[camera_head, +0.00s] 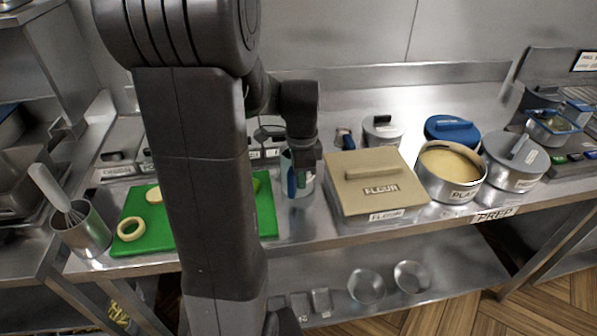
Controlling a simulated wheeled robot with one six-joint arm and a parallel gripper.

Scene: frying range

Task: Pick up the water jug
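A small pale, clear-looking container with a blue part (308,186), which may be the water jug, stands on the steel counter between the green board and the flour box. My gripper (300,172) points down right at this container, overlapping its upper part in the picture. The fingers are small and dark here. I cannot tell whether they are open or shut, or whether they touch the container. My own arm hides the counter to the left of it.
The flour box (376,181) stands close on the right, with an open batter pot (437,188) and a lidded pot (516,172) beyond. A green board (265,212) with onion rings and a whisk holder (83,234) are on the left. A steel wall rises behind.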

